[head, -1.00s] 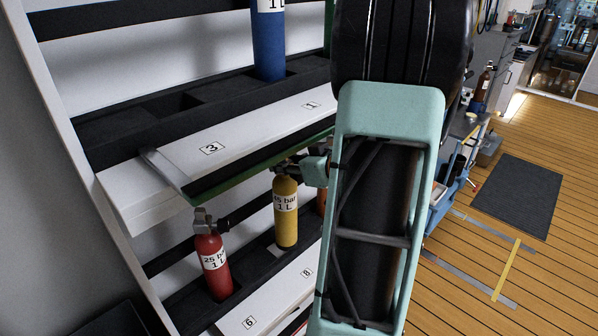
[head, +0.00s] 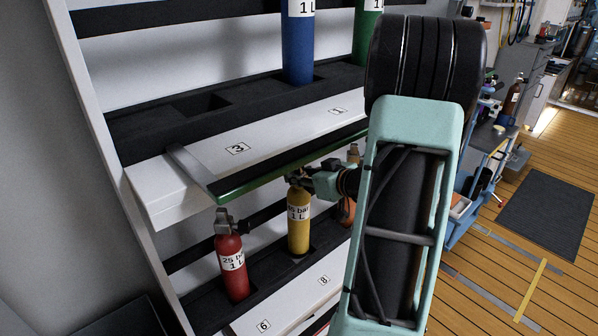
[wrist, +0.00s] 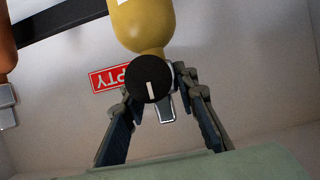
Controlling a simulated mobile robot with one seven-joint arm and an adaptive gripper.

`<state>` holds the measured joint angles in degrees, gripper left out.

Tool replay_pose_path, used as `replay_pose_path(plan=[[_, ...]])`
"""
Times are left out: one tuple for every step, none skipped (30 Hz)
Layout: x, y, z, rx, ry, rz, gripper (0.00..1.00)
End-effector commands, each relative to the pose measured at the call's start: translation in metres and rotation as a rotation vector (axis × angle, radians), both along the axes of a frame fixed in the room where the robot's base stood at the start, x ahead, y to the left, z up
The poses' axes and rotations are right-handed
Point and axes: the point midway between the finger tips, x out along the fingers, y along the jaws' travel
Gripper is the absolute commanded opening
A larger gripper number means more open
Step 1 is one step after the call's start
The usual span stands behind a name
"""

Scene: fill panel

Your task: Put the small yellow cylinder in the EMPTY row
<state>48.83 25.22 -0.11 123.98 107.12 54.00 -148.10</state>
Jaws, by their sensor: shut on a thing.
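The small yellow cylinder (head: 299,222), labelled 25 bar 1 L, stands upright in the lower black rack beside label 8. My gripper (head: 303,180) is at its valve, under the upper shelf's edge. In the wrist view the yellow cylinder (wrist: 143,25) shows at the top, with its black knob (wrist: 151,79) between my fingers (wrist: 163,105). My gripper is shut on the cylinder's valve; the exact contact is partly hidden by the knob. A red sign (wrist: 110,78) behind it reads "PTY", its start covered.
A red cylinder (head: 232,262) stands left of the yellow one, and an orange one (head: 347,208) right, partly hidden by my arm. The upper shelf's green edge (head: 260,178) is close above. Upstairs, a blue cylinder (head: 299,45) and a green one (head: 369,30) stand; slots above label 3 are bare.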

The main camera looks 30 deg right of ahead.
Motion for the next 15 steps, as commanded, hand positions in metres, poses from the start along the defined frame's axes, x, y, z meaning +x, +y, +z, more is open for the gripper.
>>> replay_pose_path(plan=[[0.001,-0.001,-0.005,0.002,-0.007,0.000,0.00],[0.001,0.000,-0.009,0.002,-0.007,0.001,0.00],[0.001,0.000,-0.014,0.001,-0.007,0.001,0.00],[0.001,0.000,-0.017,0.001,-0.007,0.001,0.00],[0.001,0.000,-0.020,0.001,-0.008,0.000,0.00],[0.004,0.000,-0.021,0.000,-0.009,0.002,0.00],[0.004,0.000,-0.023,0.000,-0.009,0.002,0.00],[0.005,0.000,-0.024,-0.001,-0.009,0.002,0.00],[0.005,0.000,-0.024,-0.001,-0.009,0.002,0.00],[0.006,0.000,-0.024,-0.002,-0.009,0.001,0.00],[0.006,0.000,-0.024,-0.002,-0.009,0.001,0.00],[0.006,0.000,-0.024,-0.002,-0.009,0.001,0.00],[0.005,0.000,-0.024,-0.002,-0.009,0.001,0.00],[0.006,0.000,-0.024,-0.002,-0.009,0.001,0.00],[0.006,0.000,-0.024,-0.002,-0.009,0.001,0.00]])
